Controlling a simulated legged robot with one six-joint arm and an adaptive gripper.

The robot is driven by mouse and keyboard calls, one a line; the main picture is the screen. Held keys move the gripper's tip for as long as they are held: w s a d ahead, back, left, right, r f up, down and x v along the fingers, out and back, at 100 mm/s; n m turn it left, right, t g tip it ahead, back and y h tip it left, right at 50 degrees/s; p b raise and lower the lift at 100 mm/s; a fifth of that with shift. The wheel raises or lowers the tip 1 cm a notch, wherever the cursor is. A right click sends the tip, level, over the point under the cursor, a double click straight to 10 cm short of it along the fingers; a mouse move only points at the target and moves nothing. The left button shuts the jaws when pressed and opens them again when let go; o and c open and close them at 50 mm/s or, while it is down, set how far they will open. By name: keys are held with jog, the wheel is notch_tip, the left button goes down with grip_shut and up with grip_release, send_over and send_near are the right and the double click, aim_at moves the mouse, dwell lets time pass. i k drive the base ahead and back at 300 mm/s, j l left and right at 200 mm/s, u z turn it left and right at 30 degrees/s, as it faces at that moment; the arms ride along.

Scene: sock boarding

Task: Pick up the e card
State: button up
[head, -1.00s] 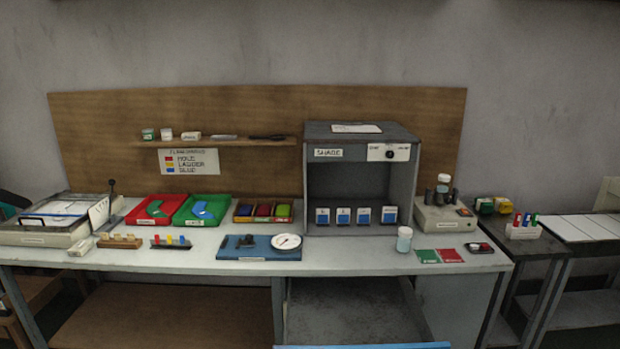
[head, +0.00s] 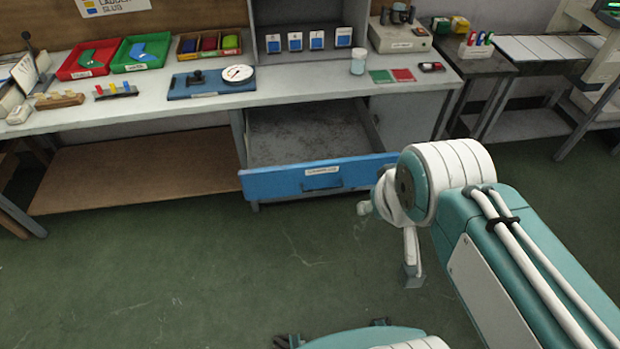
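Several small white cards with blue squares stand in a row on the floor of the grey shade box (head: 262,22), including a leftmost card (head: 273,43) and a rightmost card (head: 343,37). Their letters are too small to read, so I cannot tell which is the e card. My arm comes in from the lower right, and my gripper (head: 412,272) hangs low in front of the bench, beside the open drawer's right end and well away from the cards. Its fingers are not clear enough to show whether they are open.
A blue-fronted drawer (head: 270,183) is pulled out below the bench, with a bare grey interior. On the bench (head: 310,90) are a blue board (head: 205,88) with a dial, a jar (head: 358,62), green and red cards and trays. Green floor is clear in front.

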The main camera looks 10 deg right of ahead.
aim_at(294, 40)
jog(key=u, duration=0.55)
jog(key=i+j+u, duration=0.2)
jog(key=u, duration=0.15)
jog(key=i+j+u, duration=0.1)
jog(key=i+u, duration=0.45)
jog(key=u, duration=0.15)
jog(key=i+z, duration=0.2)
jog(key=i, duration=0.2)
jog(key=i+j+z, duration=0.15)
jog(key=i, duration=0.2)
jog(key=i+l+z, duration=0.1)
jog(key=i+z, duration=0.15)
jog(key=z, duration=0.15)
jog(key=i+z, duration=0.2)
jog(key=z, duration=0.15)
jog(key=i+z, duration=0.25)
jog(key=z, duration=0.15)
jog(key=i+z, duration=0.3)
jog(key=z, duration=0.15)
jog(key=i+j+z, duration=0.1)
jog(key=i+z, duration=0.15)
jog(key=z, duration=0.55)
